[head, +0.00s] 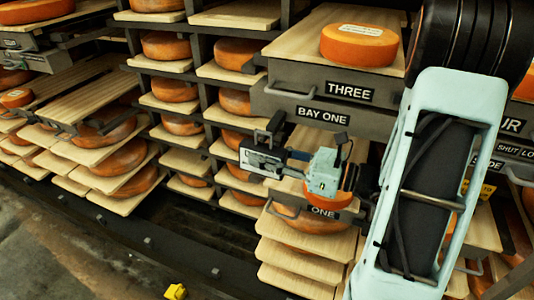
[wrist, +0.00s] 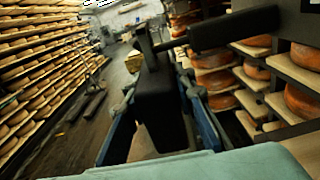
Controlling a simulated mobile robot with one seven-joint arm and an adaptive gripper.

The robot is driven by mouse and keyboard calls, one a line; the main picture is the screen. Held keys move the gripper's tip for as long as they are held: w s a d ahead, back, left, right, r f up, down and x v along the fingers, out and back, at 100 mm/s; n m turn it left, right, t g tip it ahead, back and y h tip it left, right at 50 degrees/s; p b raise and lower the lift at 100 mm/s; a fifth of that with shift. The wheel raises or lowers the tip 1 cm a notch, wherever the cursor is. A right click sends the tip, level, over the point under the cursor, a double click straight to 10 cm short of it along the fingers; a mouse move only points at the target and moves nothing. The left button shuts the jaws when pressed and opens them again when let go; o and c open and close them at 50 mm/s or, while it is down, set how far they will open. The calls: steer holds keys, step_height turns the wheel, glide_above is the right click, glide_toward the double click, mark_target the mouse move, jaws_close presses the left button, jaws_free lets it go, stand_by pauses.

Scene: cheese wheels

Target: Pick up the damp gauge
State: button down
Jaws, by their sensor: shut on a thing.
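The damp gauge looks like a dark, blocky tool with a side arm. In the wrist view the gauge (wrist: 158,115) stands between the two blue fingers of my gripper (wrist: 160,92), and its side arm reaches to the upper right. In the head view my gripper (head: 262,158) points left in front of the racks, beside the BAY ONE sign. It is shut on the gauge, whose dark upper part (head: 274,126) shows above the fingers. The gauge is held in the air. Its lower part is partly hidden by the fingers.
A drawer-like shelf marked THREE (head: 350,91) bears a labelled cheese wheel (head: 359,44) above and right of my gripper. Racks of cheese on boards fill the back and left. A small yellow object (head: 175,291) lies on the floor. The aisle floor (head: 60,240) is open at lower left.

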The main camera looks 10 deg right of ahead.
steer(key=s+a+p, duration=0.2)
steer(key=s, duration=0.1)
steer(key=s+a+p, duration=0.1)
steer(key=p, duration=0.1)
steer(key=shift+s+a+r, duration=0.2)
steer(key=shift+s+r, duration=0.1)
steer(key=s+a+p, duration=0.6)
steer(key=s+p, duration=0.2)
steer(key=p, duration=0.7)
steer(key=shift+s+a+f+p, duration=0.2)
steer(key=shift+s+f+p, duration=0.1)
steer(key=shift+s, duration=0.1)
